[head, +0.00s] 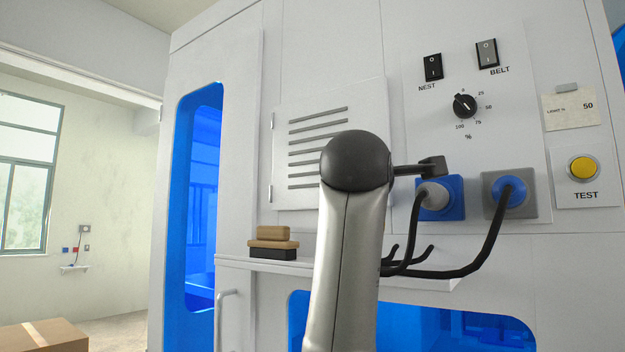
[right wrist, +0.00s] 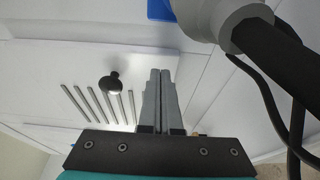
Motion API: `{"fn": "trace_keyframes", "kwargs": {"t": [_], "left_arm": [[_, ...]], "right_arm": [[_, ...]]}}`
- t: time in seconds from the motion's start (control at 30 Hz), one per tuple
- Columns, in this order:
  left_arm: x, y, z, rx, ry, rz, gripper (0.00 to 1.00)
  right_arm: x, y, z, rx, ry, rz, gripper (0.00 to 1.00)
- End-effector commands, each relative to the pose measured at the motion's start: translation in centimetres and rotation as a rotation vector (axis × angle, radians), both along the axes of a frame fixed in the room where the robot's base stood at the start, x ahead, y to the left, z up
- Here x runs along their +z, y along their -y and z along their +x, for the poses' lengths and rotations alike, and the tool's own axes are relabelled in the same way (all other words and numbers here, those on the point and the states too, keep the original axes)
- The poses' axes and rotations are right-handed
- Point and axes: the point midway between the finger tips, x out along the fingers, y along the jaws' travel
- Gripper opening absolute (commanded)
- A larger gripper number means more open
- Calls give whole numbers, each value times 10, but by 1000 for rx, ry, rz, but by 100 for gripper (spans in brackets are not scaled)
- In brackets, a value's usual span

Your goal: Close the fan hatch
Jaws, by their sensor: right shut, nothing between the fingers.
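The fan hatch (head: 300,105) is a white panel with several dark slots and hinges on its left edge, on the front of the white machine. My silver arm with its black joint covers its lower right part in the head view. The hatch's slots also show in the right wrist view, on the hatch (right wrist: 85,75), with a round black knob (right wrist: 112,83) beside them. My right gripper (right wrist: 160,75) is shut and empty, its fingers in front of the white panelling to the right of the knob. I cannot tell whether the hatch sits flush or whether the fingers touch it. My left gripper is not in view.
Right of the hatch are a blue socket (head: 453,200) and a grey socket (head: 528,190) with plugs and hanging black cables. Switches, a dial (head: 464,104) and a yellow button (head: 582,168) sit nearby. Below, a shelf (head: 235,262) carries a wooden-backed brush (head: 273,243).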

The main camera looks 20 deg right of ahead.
Motion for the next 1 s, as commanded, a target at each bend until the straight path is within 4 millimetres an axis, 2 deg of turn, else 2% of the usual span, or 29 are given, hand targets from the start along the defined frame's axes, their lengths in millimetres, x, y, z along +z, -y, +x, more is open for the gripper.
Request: {"fn": "trace_keyframes", "kwargs": {"t": [0.1,0.3,1.0], "left_arm": [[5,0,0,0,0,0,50],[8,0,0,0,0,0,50],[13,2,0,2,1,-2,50]], "right_arm": [[0,14,6,-2,-2,1,0],[0,25,11,-1,-1,1,0],[0,29,18,-5,-4,3,0]]}}
